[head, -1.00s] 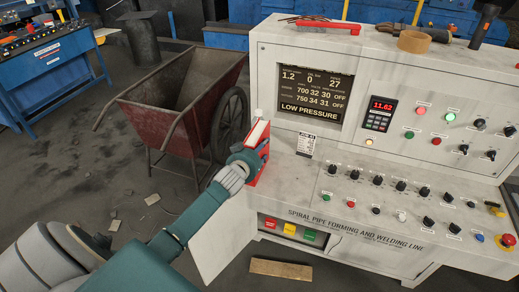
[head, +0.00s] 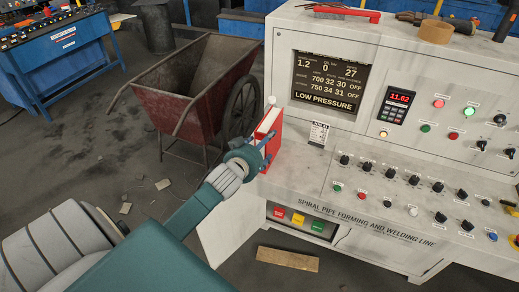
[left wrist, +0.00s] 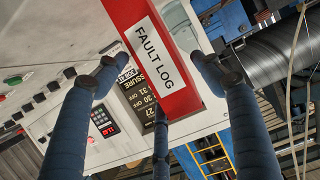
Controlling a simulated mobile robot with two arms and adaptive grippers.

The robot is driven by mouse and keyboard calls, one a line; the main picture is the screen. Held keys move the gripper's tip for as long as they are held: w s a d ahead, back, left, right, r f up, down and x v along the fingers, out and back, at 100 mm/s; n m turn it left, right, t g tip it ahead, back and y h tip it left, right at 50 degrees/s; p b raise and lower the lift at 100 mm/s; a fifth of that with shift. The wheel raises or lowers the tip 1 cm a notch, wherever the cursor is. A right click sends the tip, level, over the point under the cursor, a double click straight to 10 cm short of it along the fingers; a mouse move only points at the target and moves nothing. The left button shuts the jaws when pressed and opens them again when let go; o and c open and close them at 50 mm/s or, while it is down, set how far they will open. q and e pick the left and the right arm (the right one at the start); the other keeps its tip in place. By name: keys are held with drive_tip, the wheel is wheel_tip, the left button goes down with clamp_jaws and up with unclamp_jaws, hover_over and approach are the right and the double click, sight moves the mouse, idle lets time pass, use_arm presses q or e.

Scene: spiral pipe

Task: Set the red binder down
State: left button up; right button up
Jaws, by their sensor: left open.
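The red binder (head: 272,141) stands upright at the left end of the console's ledge, beside the display panel. Its white page edges face up in the head view. In the left wrist view, the binder (left wrist: 181,103) shows its spine with a white "FAULT LOG" label. My left gripper (head: 263,152) is at the binder's near left side. In the left wrist view, the open fingers of my left gripper (left wrist: 158,65) lie on either side of the spine, with gaps visible. The binder's bottom edge is partly hidden by the gripper in the head view. My right gripper is not in view.
The grey console (head: 312,170) carries knobs and buttons right of the binder. A red brush (head: 345,14) and a tape roll (head: 436,32) lie on its top. A rusty wheelbarrow (head: 185,90) stands on the floor behind left. A wooden board (head: 287,259) lies below.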

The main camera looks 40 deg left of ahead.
use_arm(q)
drive_tip(key=shift+v, duration=1.7)
drive_tip(key=s+d+f+m+g+h, duration=0.1)
drive_tip(key=s+d+f+m+h, duration=0.15)
drive_tip(key=d+f, duration=0.95)
drive_tip(key=s+d+f+g, duration=0.15)
drive_tip(key=s+f, duration=0.25)
drive_tip(key=f, duration=0.4)
drive_tip(key=s+d+f+g, duration=0.1)
drive_tip(key=s+f+g, duration=0.15)
drive_tip(key=f, duration=0.55)
drive_tip(key=s+f+m+g, duration=0.2)
drive_tip(key=s+f+g, duration=0.2)
drive_tip(key=s+f, duration=1.45)
drive_tip(key=s+d+f+g, duration=0.1)
drive_tip(key=s+f, duration=0.2)
drive_tip(key=s, duration=0.7)
drive_tip(key=s+d+f+g, duration=0.1)
drive_tip(key=s+f, duration=0.3)
drive_tip(key=s, duration=0.7)
drive_tip(key=shift+s+f+g+h, duration=0.25)
drive_tip(key=shift+s+g+h, duration=0.15)
drive_tip(key=shift+g, duration=0.4)
